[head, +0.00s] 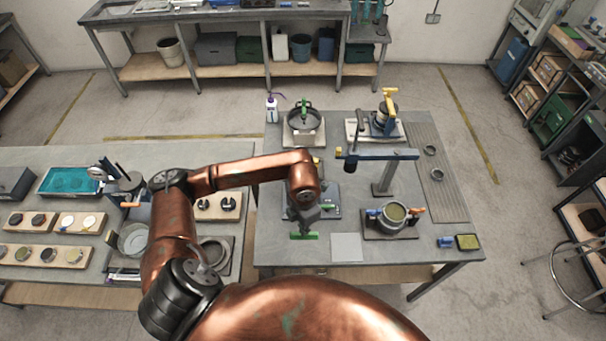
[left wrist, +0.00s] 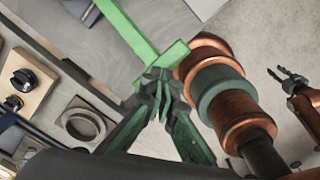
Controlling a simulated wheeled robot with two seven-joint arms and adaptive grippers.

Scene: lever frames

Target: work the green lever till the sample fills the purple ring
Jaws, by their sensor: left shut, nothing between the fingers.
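The green lever (head: 304,236) shows in the head view as a short green bar just below my left gripper (head: 306,215), near the table's front edge. In the left wrist view the green lever (left wrist: 130,32) is a long green bar with a crosswise end. My left gripper (left wrist: 158,80) is shut with nothing between its fingers, its tips at the crosswise end; I cannot tell whether they touch. My left arm and gripper hide much of the lever's frame (head: 328,196). I cannot make out the sample or the purple ring. My right gripper (left wrist: 288,76) looks open and empty in the left wrist view.
Behind stand a round device with a green handle (head: 304,104) and one with a yellow lever (head: 390,95). A blue-armed post (head: 385,172) and a pot with orange and blue handles (head: 393,215) stand to the right. A pale square plate (head: 347,247) lies flat beside the lever.

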